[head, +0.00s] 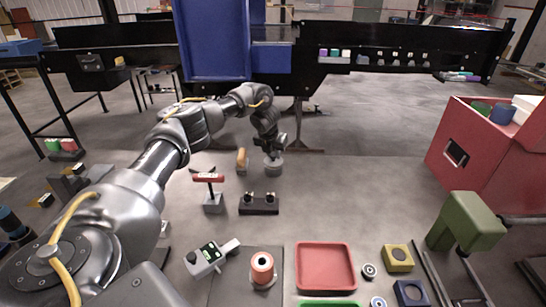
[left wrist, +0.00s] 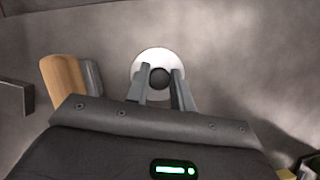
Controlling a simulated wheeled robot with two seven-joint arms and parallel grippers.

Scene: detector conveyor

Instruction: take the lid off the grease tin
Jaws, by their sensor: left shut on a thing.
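The grease tin (head: 273,169) is a small grey round tin standing on the grey surface near the middle of the head view. Its lid shows in the left wrist view as a pale disc (left wrist: 146,62) with a dark round knob (left wrist: 159,77) in its centre. My left gripper (head: 274,152) is right above the tin. In the left wrist view my left gripper (left wrist: 160,84) has its two fingers on either side of the knob, shut on it. I cannot tell whether the lid sits fully on the tin. My right gripper is not in view.
A wooden-handled brush (head: 242,159) stands close left of the tin, also in the left wrist view (left wrist: 66,84). Nearer are a red-handled tool (head: 208,178) and a dark block with two knobs (head: 259,204). A red tray (head: 325,289) lies in front. Floor right of the tin is clear.

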